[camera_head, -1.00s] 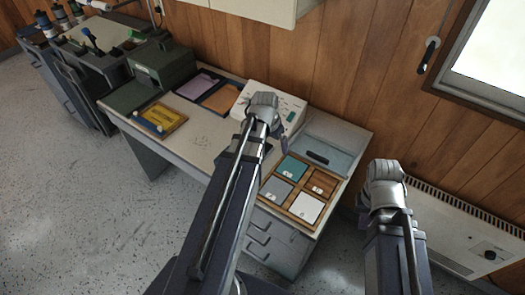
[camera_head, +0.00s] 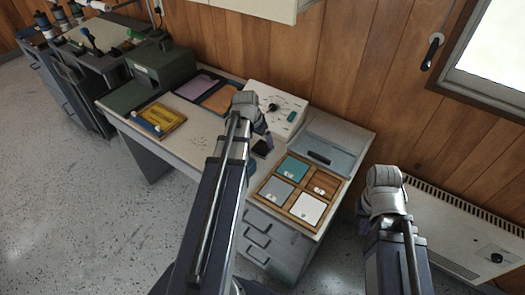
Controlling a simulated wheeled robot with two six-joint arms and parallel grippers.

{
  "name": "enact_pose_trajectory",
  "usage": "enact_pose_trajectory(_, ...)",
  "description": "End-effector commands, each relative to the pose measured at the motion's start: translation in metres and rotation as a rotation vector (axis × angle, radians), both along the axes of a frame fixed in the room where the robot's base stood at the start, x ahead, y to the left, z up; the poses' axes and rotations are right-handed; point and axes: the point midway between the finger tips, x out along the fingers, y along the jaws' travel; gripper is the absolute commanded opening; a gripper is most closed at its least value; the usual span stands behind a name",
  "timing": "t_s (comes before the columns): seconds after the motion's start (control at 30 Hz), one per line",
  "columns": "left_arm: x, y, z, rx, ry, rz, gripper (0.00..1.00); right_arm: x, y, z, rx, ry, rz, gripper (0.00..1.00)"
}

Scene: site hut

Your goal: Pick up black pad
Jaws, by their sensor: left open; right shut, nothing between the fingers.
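A small black pad (camera_head: 262,148) lies on the desk (camera_head: 192,133), between the white panel box and the wooden tray. My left gripper (camera_head: 265,135) is over the desk close by the pad, mostly hidden behind its own wrist. It is open, and I cannot tell whether it touches the pad. My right gripper (camera_head: 363,207) is off the desk's right end, in front of the wall heater. It is shut and empty, mostly hidden by its wrist.
A wooden tray (camera_head: 259,191) holds teal, grey and white cards. A grey-blue lidded box (camera_head: 338,143) and a white panel box (camera_head: 286,103) stand behind. A heater (camera_head: 455,235) stands at right.

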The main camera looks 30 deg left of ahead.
Motion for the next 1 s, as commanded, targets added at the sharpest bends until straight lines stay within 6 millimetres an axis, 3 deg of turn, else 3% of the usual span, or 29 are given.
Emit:
enact_pose_trajectory(0.4,0.014,0.0,-0.045,0.0,0.0,0.0,1.0,0.0,0.0,-0.045,0.0,0.0,0.001,0.0)
enact_pose_trajectory(0.73,0.015,-0.001,-0.048,0.0,0.0,0.0,1.0,0.0,0.0,-0.048,0.0,0.0,0.001,0.0)
enact_pose_trajectory(1.0,0.015,-0.001,-0.048,0.0,0.0,0.0,0.71,0.0,0.0,-0.048,0.0,0.0,0.001,0.0)
